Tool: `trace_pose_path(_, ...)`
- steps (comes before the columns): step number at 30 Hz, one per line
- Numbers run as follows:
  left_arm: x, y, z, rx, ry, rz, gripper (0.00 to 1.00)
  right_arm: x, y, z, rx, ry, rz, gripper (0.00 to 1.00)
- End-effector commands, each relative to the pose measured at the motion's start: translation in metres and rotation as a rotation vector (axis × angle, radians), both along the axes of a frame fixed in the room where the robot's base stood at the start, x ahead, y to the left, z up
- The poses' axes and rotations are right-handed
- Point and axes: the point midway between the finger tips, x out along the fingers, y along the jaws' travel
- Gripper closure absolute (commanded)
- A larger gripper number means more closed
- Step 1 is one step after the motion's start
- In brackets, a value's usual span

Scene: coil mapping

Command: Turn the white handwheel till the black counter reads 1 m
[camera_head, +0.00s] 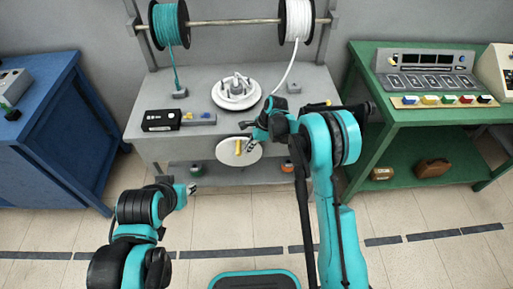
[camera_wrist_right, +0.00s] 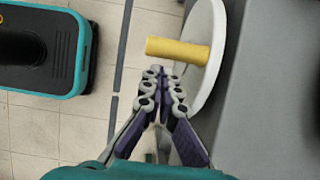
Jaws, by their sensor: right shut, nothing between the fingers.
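The white handwheel (camera_head: 226,158) is mounted on the front of the grey bench, with a yellow handle (camera_head: 238,146) sticking out. In the right wrist view, the handwheel's rim (camera_wrist_right: 215,75) and the yellow handle (camera_wrist_right: 178,52) lie just beyond my fingertips. My right gripper (camera_head: 246,125) is at the handwheel's upper side; in its wrist view (camera_wrist_right: 162,78) it is shut, empty and apart from the handle. The black counter (camera_head: 160,120) sits on the bench top at left; its reading is too small to read. My left gripper (camera_head: 192,189) is low at left; its fingers are unclear.
A teal spool (camera_head: 169,24) and a white spool (camera_head: 296,20) hang on a rod above the bench. A white coiling disc (camera_head: 236,94) stands on the bench top. A blue cabinet (camera_head: 50,140) is at left, a green table (camera_head: 440,112) at right. The floor in front is clear.

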Motion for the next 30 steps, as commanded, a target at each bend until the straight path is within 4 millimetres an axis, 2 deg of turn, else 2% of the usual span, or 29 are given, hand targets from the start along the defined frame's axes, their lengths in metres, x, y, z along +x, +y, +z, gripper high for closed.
trace_pose_path(6,0.0,0.0,-0.0019,0.0,0.0,0.0,0.66,0.0002,0.0077,0.0019,0.0,-0.001,0.001,1.0)
trace_pose_path(30,0.0,0.0,-0.0007,0.0,0.0,0.0,0.66,0.0003,0.0096,0.0029,-0.019,-0.001,0.001,1.0)
